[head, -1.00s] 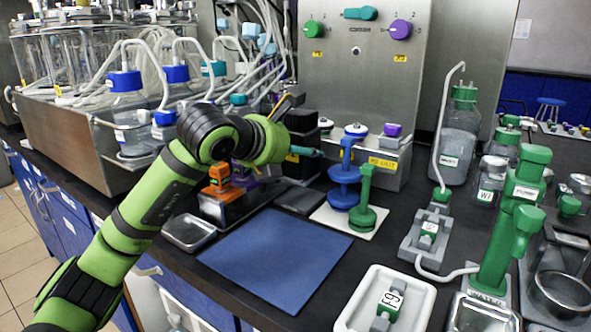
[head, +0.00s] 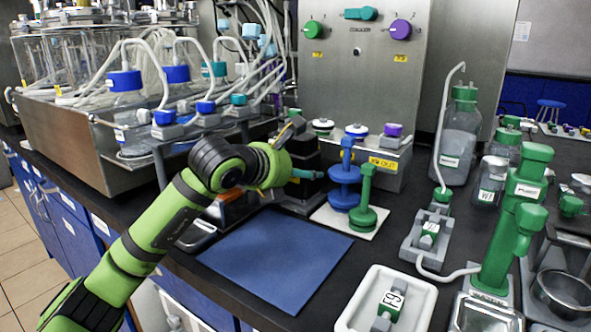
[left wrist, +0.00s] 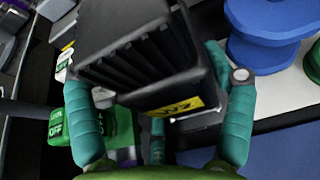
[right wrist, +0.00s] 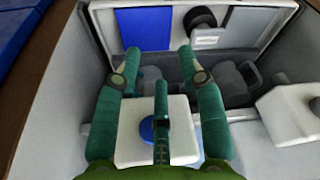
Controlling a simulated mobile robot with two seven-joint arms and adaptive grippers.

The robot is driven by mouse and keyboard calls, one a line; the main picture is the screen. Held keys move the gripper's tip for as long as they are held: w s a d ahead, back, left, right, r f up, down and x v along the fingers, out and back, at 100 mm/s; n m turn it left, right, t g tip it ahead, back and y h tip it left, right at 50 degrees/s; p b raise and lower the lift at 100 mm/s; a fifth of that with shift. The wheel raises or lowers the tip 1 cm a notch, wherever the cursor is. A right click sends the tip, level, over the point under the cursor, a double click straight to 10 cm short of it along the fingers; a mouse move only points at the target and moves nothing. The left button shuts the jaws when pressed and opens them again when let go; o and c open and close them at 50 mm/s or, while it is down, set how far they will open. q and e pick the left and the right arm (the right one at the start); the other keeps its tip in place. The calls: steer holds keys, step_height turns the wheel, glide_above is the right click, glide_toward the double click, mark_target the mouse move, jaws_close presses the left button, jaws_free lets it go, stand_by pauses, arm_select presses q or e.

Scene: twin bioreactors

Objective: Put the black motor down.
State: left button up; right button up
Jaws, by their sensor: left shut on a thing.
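The black motor (left wrist: 150,55), ribbed and with a yellow label, sits between the teal fingers of my left gripper (left wrist: 160,95) in the left wrist view. In the head view the motor (head: 305,157) is partly hidden behind my left gripper (head: 300,174), over the back of the bench left of the blue and green spools. Whether its base touches what is below cannot be told. My right gripper (right wrist: 161,65) shows only in the right wrist view. Its fingers are apart and empty.
A blue mat (head: 275,262) lies clear in front. A blue spool (head: 344,190) and a green spool (head: 363,212) stand close to the right on a white plate. The steel control panel (head: 362,80) rises behind. A white tray (head: 425,318) is at the front right.

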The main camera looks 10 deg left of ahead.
arm_select(q)
steer(key=o, duration=1.6)
steer(key=shift+s, duration=0.1)
steer(key=shift+r, duration=0.1)
steer(key=shift+s+a+r, duration=0.1)
steer(key=shift+s+r, duration=0.05)
steer(key=v, duration=1.1)
steer(key=shift+s, duration=0.25)
